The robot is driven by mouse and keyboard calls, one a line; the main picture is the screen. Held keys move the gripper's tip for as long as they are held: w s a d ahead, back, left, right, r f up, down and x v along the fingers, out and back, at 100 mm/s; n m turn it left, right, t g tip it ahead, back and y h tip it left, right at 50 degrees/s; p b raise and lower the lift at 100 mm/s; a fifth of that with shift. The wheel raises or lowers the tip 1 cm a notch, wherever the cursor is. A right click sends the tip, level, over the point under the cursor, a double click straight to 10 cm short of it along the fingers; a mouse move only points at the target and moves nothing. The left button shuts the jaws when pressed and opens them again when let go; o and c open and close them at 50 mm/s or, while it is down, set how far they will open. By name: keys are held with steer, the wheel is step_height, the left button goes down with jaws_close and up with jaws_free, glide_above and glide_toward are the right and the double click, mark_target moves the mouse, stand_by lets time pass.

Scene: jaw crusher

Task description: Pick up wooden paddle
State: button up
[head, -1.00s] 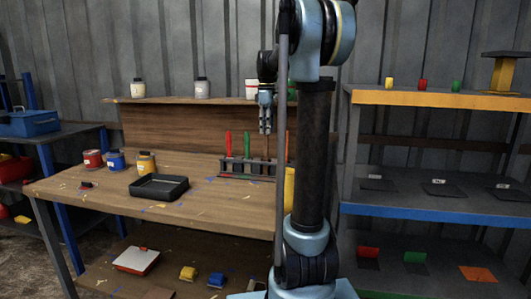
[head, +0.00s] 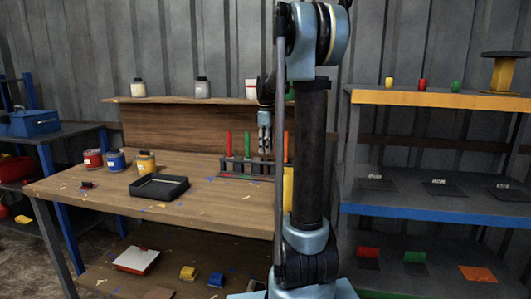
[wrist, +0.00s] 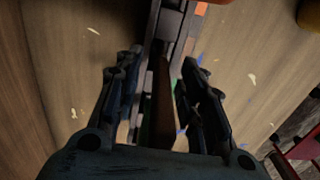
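The wooden paddle (wrist: 165,105) is a narrow brown strip in the wrist view, between my two fingers and in line with the dark rack. My gripper (wrist: 158,85) is open, with one finger on each side of the paddle and a visible gap to it. In the head view my gripper (head: 264,150) points straight down at the tool rack (head: 238,167) on the workbench. The paddle is mostly hidden behind my gripper there.
The rack also holds red (head: 228,143) and green (head: 247,144) handled tools, and an orange one (head: 286,146) partly behind my arm. A black tray (head: 160,187) and paint cans (head: 116,160) stand to the left on the bench. A ledge with bottles (head: 203,88) runs behind.

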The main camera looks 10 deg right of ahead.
jaws_close()
steer(key=shift+r, duration=0.1)
